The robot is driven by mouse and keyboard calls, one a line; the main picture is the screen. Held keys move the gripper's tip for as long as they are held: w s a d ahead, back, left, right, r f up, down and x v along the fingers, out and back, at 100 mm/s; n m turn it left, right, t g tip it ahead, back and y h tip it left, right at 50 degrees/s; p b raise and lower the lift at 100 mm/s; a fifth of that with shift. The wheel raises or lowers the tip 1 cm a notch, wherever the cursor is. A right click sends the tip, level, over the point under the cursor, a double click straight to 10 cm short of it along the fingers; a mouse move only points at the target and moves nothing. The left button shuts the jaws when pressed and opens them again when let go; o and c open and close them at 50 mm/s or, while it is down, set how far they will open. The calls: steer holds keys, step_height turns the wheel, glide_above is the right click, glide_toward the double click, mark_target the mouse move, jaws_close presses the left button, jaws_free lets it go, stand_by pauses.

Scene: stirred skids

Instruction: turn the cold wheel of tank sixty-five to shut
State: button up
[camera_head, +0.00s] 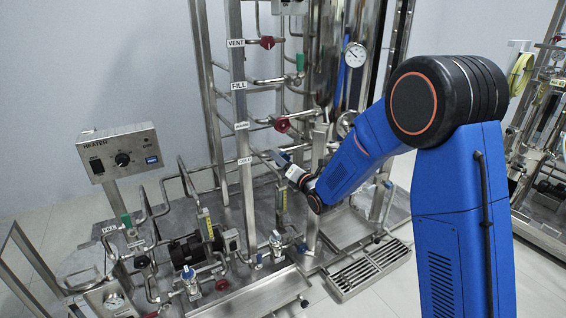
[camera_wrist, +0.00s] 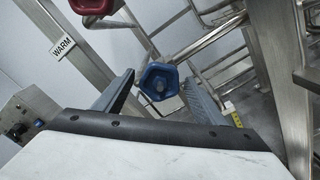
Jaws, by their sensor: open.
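A blue hand wheel (camera_wrist: 158,82) with a faceted rim sits on a steel pipe in the wrist view. My gripper (camera_wrist: 160,92) is open, with one finger on each side of the wheel; I cannot tell whether either touches it. In the head view my gripper (camera_head: 284,163) is beside the label that seems to read COLD (camera_head: 244,161); the wheel there is mostly hidden or too small to make out. The steel tank (camera_head: 349,35) stands behind my arm. No tank number is readable.
A red wheel (camera_head: 282,124) sits above, by the WARM label (camera_wrist: 63,48) of the wrist view. Another red wheel (camera_head: 267,42) is at VENT. Steel posts and pipes crowd around my gripper. A heater box (camera_head: 121,153) stands left. Pumps and valves fill the skid below.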

steer(key=shift+w+a, duration=0.1)
steer(key=shift+c, duration=0.6)
steer(key=c, duration=0.9)
